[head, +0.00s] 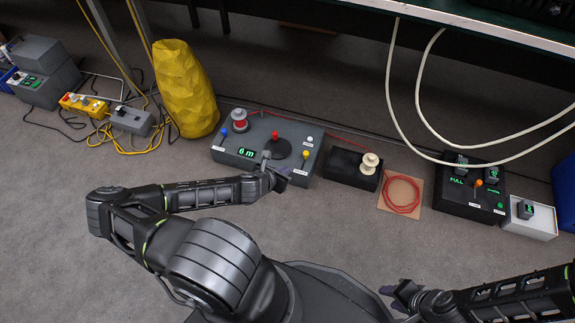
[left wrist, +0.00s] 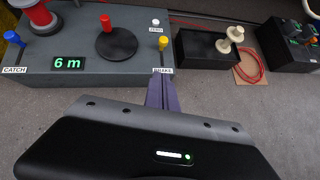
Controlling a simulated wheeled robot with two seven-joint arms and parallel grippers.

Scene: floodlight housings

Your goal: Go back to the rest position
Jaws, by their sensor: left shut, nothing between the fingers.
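My left gripper (head: 285,173) is shut and empty. It is at the front right of a grey winding box (head: 236,162) with a "6 m" display, close to its yellow lever (head: 304,156). In the left wrist view its closed purple fingers (left wrist: 162,93) show just below the BRAKE label; whether they touch the box I cannot tell. The box carries a red spool (head: 239,121), a black disc with a red knob (head: 276,145), a blue lever and a white button. My right gripper (head: 394,297) is low at the bottom right, over the floor; its finger gap is unclear.
To the right stand a black box with a cream spool (head: 370,163), a red coil on a cardboard square (head: 421,192) and a black "FULL" box (head: 462,207). A yellow sack (head: 183,90) stands behind left. White cables (head: 392,95) hang at right.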

